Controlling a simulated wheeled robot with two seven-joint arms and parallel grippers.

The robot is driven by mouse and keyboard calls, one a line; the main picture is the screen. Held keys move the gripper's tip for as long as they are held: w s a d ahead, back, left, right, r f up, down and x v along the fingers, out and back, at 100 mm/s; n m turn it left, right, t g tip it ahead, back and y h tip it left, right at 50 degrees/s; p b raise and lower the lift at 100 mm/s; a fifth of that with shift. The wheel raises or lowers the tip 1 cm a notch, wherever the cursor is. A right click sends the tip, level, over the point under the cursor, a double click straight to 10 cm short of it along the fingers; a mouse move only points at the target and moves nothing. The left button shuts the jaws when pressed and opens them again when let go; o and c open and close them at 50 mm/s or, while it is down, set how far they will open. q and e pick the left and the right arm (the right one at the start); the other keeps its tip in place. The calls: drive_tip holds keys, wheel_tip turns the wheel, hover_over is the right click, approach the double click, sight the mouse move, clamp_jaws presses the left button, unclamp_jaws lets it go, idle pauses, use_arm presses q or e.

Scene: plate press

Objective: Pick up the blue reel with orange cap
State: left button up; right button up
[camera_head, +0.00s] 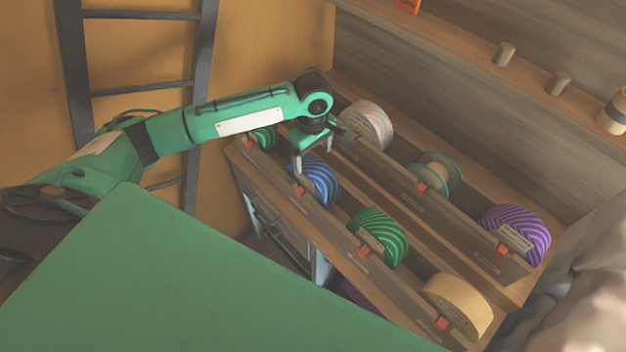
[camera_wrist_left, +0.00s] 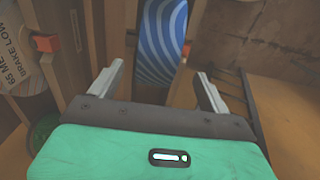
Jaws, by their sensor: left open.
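The blue striped reel (camera_head: 321,181) stands in the front rack row, between a green reel at the far left and another green reel to its right. In the left wrist view, the blue reel (camera_wrist_left: 162,42) shows upright between and beyond the fingertips, with a bit of orange at its right edge. My left gripper (camera_head: 311,150) is open just above the blue reel, its fingers pointing down; its two fingers also show in the wrist view (camera_wrist_left: 160,85). Nothing is between the fingers. The orange cap is mostly hidden. My right gripper is not in view.
The front row also holds green reels (camera_head: 380,237) and a tan reel (camera_head: 459,304). A white reel (camera_head: 368,124), a teal-rimmed reel (camera_head: 437,173) and a purple reel (camera_head: 517,234) stand in the back row. A dark ladder (camera_head: 140,88) leans at the left wall.

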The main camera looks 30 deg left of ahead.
sight(313, 165)
use_arm(q)
drive_tip(key=shift+f, duration=0.9)
drive_tip(key=shift+f+p, duration=0.55)
wheel_tip(313, 165, down, 4)
drive_tip(key=shift+w+r+p, duration=0.1)
drive_tip(key=shift+r+p, duration=0.1)
drive_tip(key=shift+p, duration=0.55)
drive_tip(key=shift+f, duration=0.45)
drive_tip(key=shift+c, duration=0.4)
clamp_jaws()
drive_tip(key=shift+w+r, duration=0.1)
